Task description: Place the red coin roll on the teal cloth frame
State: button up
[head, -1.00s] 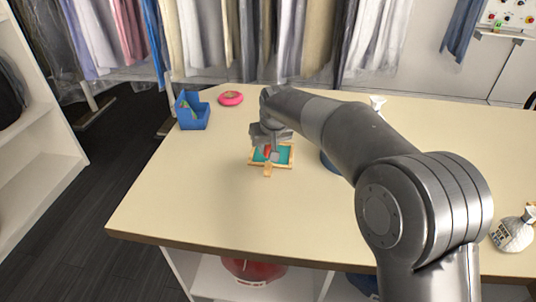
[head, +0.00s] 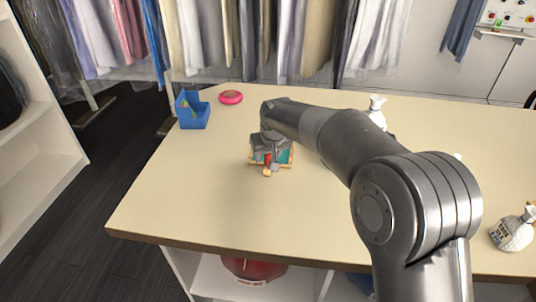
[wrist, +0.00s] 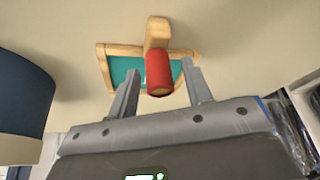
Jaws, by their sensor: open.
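The teal cloth frame (head: 289,156) is a small wooden-edged frame with a teal panel and a wooden tab at its front, lying on the table; the wrist view shows it too (wrist: 120,70). The red coin roll (wrist: 159,70) appears over the frame's tab side, one end facing the wrist camera. In the head view the roll (head: 267,158) is small and partly covered. I cannot tell whether it rests on the cloth or on the edge. My gripper (wrist: 160,74) is open, one finger on each side of the roll, with gaps visible. In the head view my gripper (head: 271,150) is over the frame.
A blue bin (head: 193,112) and a pink ring-shaped item (head: 231,97) stand at the table's back left. A dark blue round object (wrist: 22,100) is close by in the wrist view. The front left tabletop is clear.

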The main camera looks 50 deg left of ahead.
jog(key=v, duration=1.2)
jog(key=shift+r, duration=0.2)
jog(key=w+d+r+m+t, duration=0.1)
jog(key=w+d+r+m, duration=0.15)
jog(key=w+d, duration=0.4)
jog(key=w+d+r+m+t, duration=0.1)
jog(key=w+d+r, duration=0.2)
jog(key=d, duration=0.7)
jog(key=w+d+r+m+t+h, duration=0.1)
jog(key=d+m, duration=0.1)
jog(key=d, duration=0.9)
jog(key=w+d+r+m+h, duration=0.1)
jog(key=d+r, duration=0.1)
jog(key=d, duration=0.8)
jog(key=s+d+f+m+t+h, duration=0.1)
jog(key=s+d+m, duration=0.15)
jog(key=d, duration=0.65)
jog(key=s+d+f+m, duration=0.1)
jog(key=s+d+m, duration=0.15)
jog(key=d, duration=0.65)
jog(key=s+d+f+m+h, duration=0.1)
jog(key=s+d+f, duration=0.3)
jog(key=s+d, duration=0.5)
jog(key=shift+s+d+f+m, duration=0.2)
jog(key=shift+d+f+m, duration=0.25)
jog(key=shift+m, duration=0.4)
